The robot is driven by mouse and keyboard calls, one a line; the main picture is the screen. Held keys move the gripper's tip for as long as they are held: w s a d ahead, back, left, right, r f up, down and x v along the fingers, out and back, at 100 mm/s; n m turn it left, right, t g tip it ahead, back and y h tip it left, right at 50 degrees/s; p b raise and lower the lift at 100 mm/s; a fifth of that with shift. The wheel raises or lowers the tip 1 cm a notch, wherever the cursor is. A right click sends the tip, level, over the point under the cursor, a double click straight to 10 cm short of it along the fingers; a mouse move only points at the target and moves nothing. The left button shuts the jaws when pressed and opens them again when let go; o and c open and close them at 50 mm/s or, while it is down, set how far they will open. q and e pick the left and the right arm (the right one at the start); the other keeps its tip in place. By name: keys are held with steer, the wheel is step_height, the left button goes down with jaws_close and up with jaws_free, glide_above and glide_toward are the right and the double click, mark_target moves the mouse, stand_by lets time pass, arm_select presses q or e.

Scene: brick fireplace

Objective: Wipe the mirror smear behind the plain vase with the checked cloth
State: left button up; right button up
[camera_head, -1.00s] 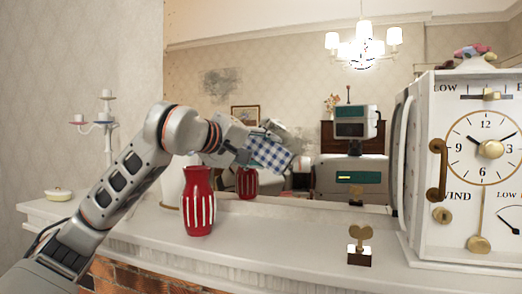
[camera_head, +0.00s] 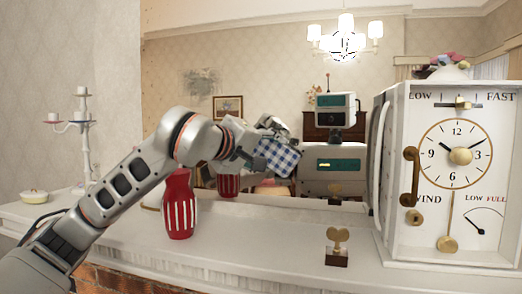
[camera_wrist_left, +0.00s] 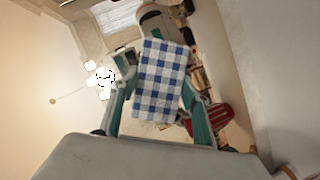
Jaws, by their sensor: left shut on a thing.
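The checked cloth (camera_head: 277,157), blue and white, is in my left gripper (camera_head: 252,150), in front of the mirror (camera_head: 270,85); it also fills the middle of the left wrist view (camera_wrist_left: 160,80). The gripper (camera_wrist_left: 160,112) is shut on it. I cannot tell whether the cloth touches the glass. A grey, streaky smear (camera_head: 201,82) shows on the mirror, up and left of the cloth. A red vase with white stripes (camera_head: 180,205) stands on the mantel below my left arm. No plain vase is clear to see; my arm covers the space behind the striped one. My right gripper is out of view.
A white clock (camera_head: 458,180) stands at the right of the mantel (camera_head: 270,250). A small gold heart ornament (camera_head: 338,245) stands left of it. A candelabrum (camera_head: 84,140) and a lidded dish (camera_head: 34,196) are at the left. The mantel between vase and ornament is clear.

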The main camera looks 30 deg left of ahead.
mark_target(290, 154)
arm_select(q)
steer(key=shift+w+d, duration=0.15)
steer(key=shift+d, duration=0.3)
steer(key=shift+w+d+f+b, duration=0.1)
steer(key=shift+w+d+b, duration=0.15)
steer(key=shift+d+b, duration=0.6)
steer(key=shift+w+d+b, duration=0.2)
steer(key=shift+d+b, duration=0.2)
steer(key=shift+d, duration=0.7)
steer(key=shift+a, duration=0.1)
